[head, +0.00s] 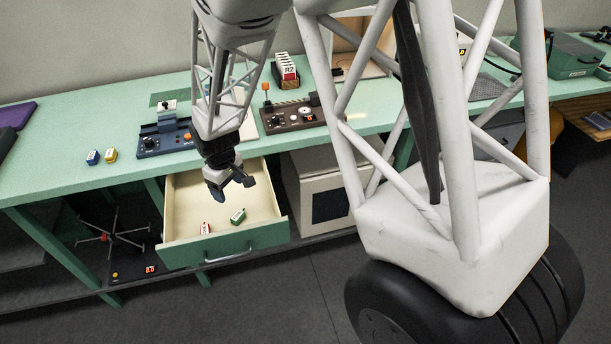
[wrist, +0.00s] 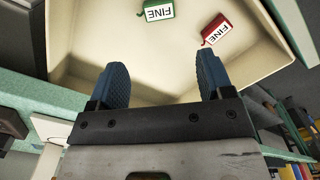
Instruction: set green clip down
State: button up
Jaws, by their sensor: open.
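The green clip (head: 238,216) lies on the floor of the open drawer (head: 184,196), and in the wrist view the green clip (wrist: 158,11) shows a label reading FINE. A red clip (head: 205,228) lies near it, and in the wrist view the red clip (wrist: 216,30) also has a FINE label. My gripper (head: 232,190) is above the drawer, behind both clips in the head view. In the wrist view my gripper (wrist: 163,82) has its two blue fingers spread wide with nothing between them. Both clips are beyond the fingertips and apart from them.
The green bench top (head: 60,185) holds a blue control box (head: 165,138), a brown control box (head: 292,115) and a card rack (head: 286,72). Blue and yellow clips (head: 101,156) stand at the left. A white cabinet (head: 318,185) stands right of the drawer.

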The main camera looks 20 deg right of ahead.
jog(key=s+d+r+m, duration=0.1)
jog(key=s+d+r, duration=0.15)
jog(key=r, duration=0.25)
jog(key=s+d+r+m, duration=0.1)
jog(key=s+d+r, duration=0.1)
jog(key=d+r, duration=0.25)
jog(key=s+d+r+m+t, duration=0.1)
jog(key=s+d+r, duration=0.3)
jog(key=s, duration=0.4)
jog(key=s+d+r+m, duration=0.3)
jog(key=s+d+r, duration=0.2)
jog(key=s, duration=0.3)
jog(key=s+d+r+m+t, duration=0.1)
jog(key=s+d+r+m, duration=0.2)
jog(key=s+d+r, duration=0.2)
jog(key=s+r, duration=0.1)
jog(key=s, duration=0.2)
jog(key=shift+t, duration=0.3)
jog(key=shift+r, duration=0.1)
jog(key=shift+c, duration=0.5)
dwell(0.3)
